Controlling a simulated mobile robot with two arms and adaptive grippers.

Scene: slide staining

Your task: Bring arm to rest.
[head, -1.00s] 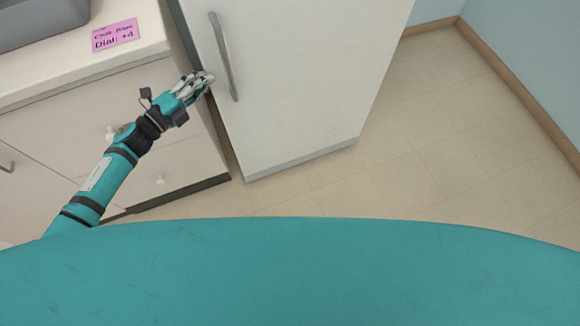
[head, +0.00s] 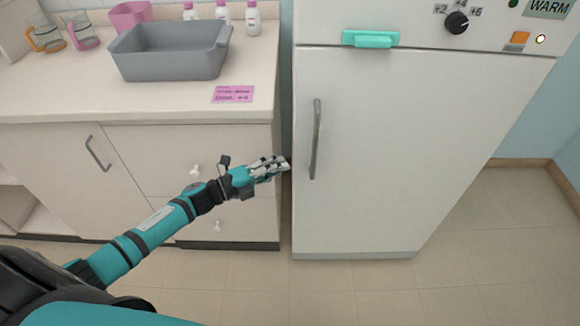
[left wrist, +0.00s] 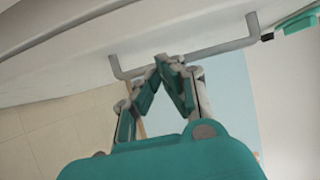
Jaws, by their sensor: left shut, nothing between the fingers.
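My left arm (head: 150,235) reaches in from the left in the head view. My left gripper (head: 285,162) is shut and empty, just left of the white door's grey bar handle (head: 315,140). In the left wrist view the fingertips (left wrist: 165,62) meet close to the same handle (left wrist: 215,50), and I cannot tell from there whether they touch it. My right gripper is not in view.
The white cabinet (head: 385,170) has a dial (head: 456,23) and a teal latch (head: 370,39). The counter (head: 60,98) holds a grey tub (head: 170,62), a pink note (head: 233,94), bottles and beakers. Drawers (head: 240,190) lie behind my gripper. Floor is clear at right.

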